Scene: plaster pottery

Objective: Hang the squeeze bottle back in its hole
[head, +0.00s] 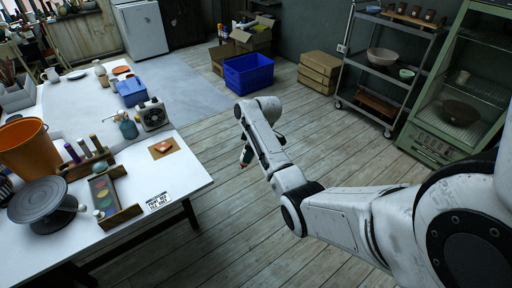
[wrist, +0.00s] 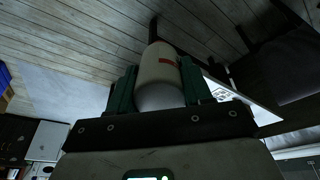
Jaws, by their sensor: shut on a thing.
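My gripper (wrist: 158,66) is shut on the squeeze bottle (wrist: 159,78), with a dark green finger on each side. The bottle has a pale body, a small red mark and a dark narrow end pointing away from the wrist. In the head view my gripper (head: 247,154) hangs over open floor, right of the white table; my own arm hides most of it and the bottle. A wooden rack (head: 88,166) on the table holds a purple bottle (head: 72,152) and a paler one (head: 96,143). I cannot make out an empty hole in it.
A blue crate (head: 249,74) and shelves (head: 385,72) stand farther back. The floor between is clear.

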